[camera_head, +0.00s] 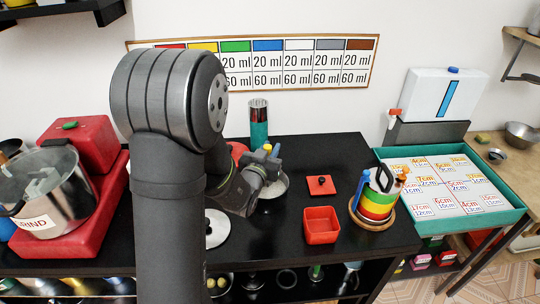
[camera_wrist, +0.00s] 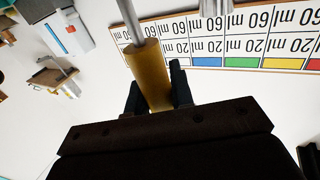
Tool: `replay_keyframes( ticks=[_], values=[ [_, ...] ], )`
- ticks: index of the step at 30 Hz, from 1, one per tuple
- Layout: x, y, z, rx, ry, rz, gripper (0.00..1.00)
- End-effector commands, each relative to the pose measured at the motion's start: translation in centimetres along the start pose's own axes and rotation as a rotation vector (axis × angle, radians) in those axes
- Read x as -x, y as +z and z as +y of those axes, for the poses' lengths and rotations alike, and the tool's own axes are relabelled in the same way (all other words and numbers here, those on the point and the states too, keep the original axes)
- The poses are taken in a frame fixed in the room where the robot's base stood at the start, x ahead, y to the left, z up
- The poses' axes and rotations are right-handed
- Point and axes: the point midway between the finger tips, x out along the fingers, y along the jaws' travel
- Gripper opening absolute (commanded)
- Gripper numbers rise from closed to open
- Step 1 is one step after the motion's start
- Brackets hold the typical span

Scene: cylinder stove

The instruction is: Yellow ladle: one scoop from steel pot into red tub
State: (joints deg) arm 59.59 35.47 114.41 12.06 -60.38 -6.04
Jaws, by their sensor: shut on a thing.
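My gripper (camera_head: 262,163) is shut on the handle of the yellow ladle (camera_head: 267,147), over the steel pot. In the wrist view, the yellow handle (camera_wrist: 151,77) sits between the dark fingers of my gripper (camera_wrist: 157,90), and a metal shaft runs out of it to the top edge. The ladle's bowl is not visible, so I cannot tell whether it is in the pot or holds anything. The steel pot (camera_head: 284,186) is partly hidden by my gripper. The open red tub (camera_head: 321,226) stands on the black top, right of the pot, and looks empty.
A red lid (camera_head: 319,186) with a black knob lies behind the tub. A ringed, multicoloured stack (camera_head: 376,203) stands to the right. A silver lid (camera_head: 216,229) lies left of the pot. A teal cylinder (camera_head: 259,128) stands behind. A large pot (camera_head: 55,195) is at the far left.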

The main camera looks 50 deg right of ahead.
Motion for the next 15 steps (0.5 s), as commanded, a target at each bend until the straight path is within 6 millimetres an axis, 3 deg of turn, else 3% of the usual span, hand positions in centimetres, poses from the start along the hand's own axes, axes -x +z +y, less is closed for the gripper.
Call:
replay_keyframes(
  ticks=[15],
  values=[
    [0.0, -4.2, 0.0, -0.001, 0.000, 0.004, 0.00]
  ],
)
